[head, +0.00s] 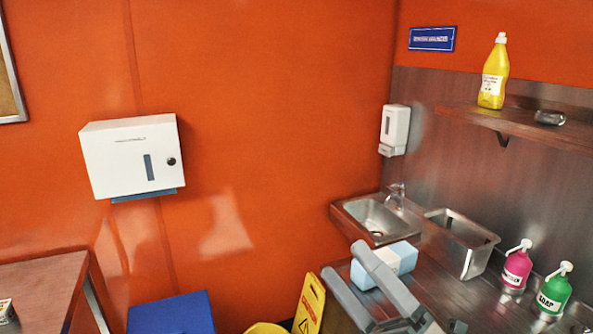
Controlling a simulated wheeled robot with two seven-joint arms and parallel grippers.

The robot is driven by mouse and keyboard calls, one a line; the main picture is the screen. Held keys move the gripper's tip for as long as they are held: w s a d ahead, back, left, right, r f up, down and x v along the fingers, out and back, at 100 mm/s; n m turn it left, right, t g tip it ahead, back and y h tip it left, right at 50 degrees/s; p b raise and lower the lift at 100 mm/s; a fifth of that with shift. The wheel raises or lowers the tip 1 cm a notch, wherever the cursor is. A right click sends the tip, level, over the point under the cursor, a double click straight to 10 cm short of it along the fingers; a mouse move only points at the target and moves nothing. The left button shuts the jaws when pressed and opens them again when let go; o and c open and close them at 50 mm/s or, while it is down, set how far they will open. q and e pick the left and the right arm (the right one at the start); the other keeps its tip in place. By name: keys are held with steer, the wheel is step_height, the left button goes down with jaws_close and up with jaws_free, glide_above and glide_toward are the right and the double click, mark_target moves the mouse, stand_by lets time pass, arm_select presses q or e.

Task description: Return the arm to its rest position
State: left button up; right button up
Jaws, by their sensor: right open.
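My right gripper (346,262) is in the lower middle of the head view, with its two grey fingers spread apart and pointing up and left. It is in front of the steel counter (445,280). A light blue and white box (402,258) shows partly behind the upper finger; whether the finger touches it, I cannot tell. My left gripper is not in view.
A sink (375,214), a steel basin (460,238), a pink pump bottle (517,266) and a green soap bottle (554,290) are at the counter. A yellow floor sign (309,306), a blue lid (172,314) and a table (45,285) stand lower left.

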steer(key=w+d+f+m+t+h, duration=0.4)
steer(key=d+f+m+h, duration=0.4)
steer(key=f+m+h, duration=0.45)
steer(key=s+d+f+m+g+h, duration=0.2)
steer(key=d+f+m+g+h, duration=0.1)
steer(key=f+m, duration=0.25)
steer(key=s+d+f+m+g+h, duration=0.2)
steer(key=d+f+m+g+h, duration=0.15)
steer(key=f, duration=0.35)
steer(key=s+f+m+g+y, duration=0.1)
steer(key=s+f+m+g, duration=0.2)
steer(key=s+f+g, duration=0.6)
steer(key=s+f+m+g, duration=0.25)
steer(key=s+f, duration=0.85)
steer(key=s, duration=0.6)
step_height(320, 180, down, 29)
steer(key=b, duration=0.1)
steer(key=s+d+f+g, duration=0.2)
steer(key=s+f, duration=1.6)
steer(key=shift+s+d+b, duration=0.25)
steer(key=shift+s+b, duration=0.1)
steer(key=shift+b, duration=0.1)
